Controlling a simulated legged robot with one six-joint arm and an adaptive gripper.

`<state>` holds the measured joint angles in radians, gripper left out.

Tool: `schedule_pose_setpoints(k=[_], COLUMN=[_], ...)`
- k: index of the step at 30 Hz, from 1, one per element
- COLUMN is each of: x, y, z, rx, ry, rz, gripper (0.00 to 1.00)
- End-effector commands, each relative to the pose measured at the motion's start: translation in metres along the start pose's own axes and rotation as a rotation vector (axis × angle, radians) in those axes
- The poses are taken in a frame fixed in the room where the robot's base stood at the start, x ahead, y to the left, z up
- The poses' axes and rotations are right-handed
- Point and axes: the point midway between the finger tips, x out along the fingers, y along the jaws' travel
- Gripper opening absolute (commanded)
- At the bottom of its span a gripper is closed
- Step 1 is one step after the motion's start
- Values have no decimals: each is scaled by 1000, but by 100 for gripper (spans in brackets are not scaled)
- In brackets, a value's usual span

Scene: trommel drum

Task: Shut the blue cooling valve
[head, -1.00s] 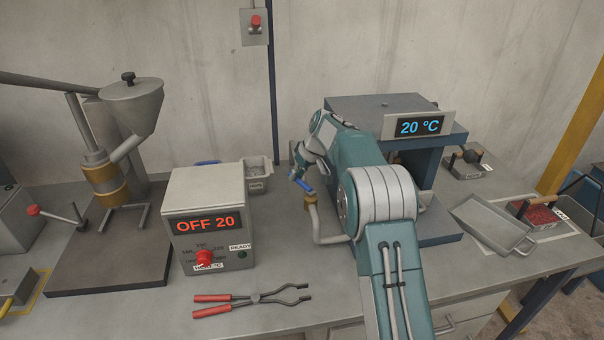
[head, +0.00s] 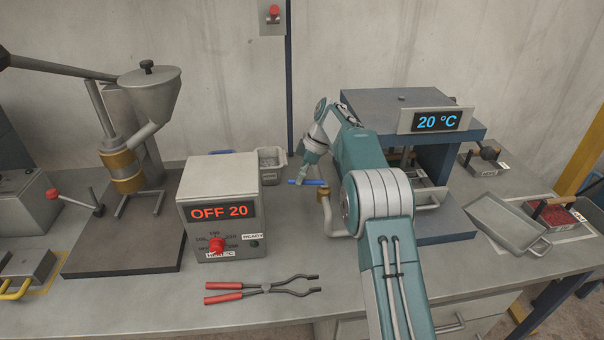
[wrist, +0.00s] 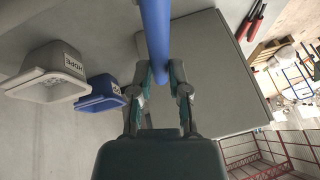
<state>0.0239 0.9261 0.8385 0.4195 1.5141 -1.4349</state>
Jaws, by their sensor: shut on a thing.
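The blue valve handle (head: 296,182) is a slim bar lying nearly level in the head view, reaching left from the brass valve body (head: 323,196) on a bent pipe (head: 330,218). My gripper (head: 309,178) is at the handle, reaching down from above. In the wrist view the blue handle (wrist: 155,35) runs down from the top edge to between the fingers of my gripper (wrist: 160,84). The fingers are shut on it from both sides. The valve body is not visible in the wrist view.
The grey control box (head: 220,208) reading "OFF 20" stands left of the valve. The press (head: 405,108) with the 20 °C display stands close on the right. Red-handled tongs (head: 262,288) lie in front. A pale bin (head: 270,159) stands behind, against the wall.

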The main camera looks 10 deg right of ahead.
Motion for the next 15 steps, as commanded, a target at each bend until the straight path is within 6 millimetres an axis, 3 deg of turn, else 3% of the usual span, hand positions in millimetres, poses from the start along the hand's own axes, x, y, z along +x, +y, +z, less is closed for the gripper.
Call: schedule_pose_setpoints(k=[15], x=[6], y=[-11], z=[4], rx=[-163], ry=[-41], rz=[-75], gripper=[0])
